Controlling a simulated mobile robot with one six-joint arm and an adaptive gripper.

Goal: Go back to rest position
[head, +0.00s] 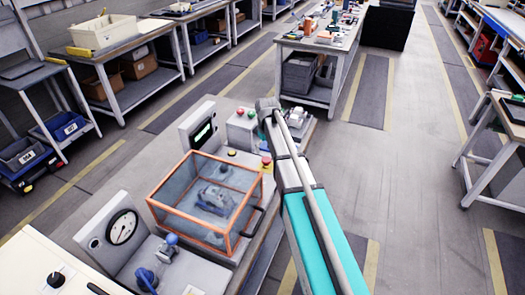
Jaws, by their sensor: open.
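A long turquoise and grey arm link (318,235), which looks like mine, reaches up from the bottom edge to a grey joint (268,104) beside the machine bench. I cannot make out my gripper or its fingertips anywhere in the head view. Nothing held can be seen.
A cluttered table (330,44) stands behind. The floor (410,190) at right is clear.

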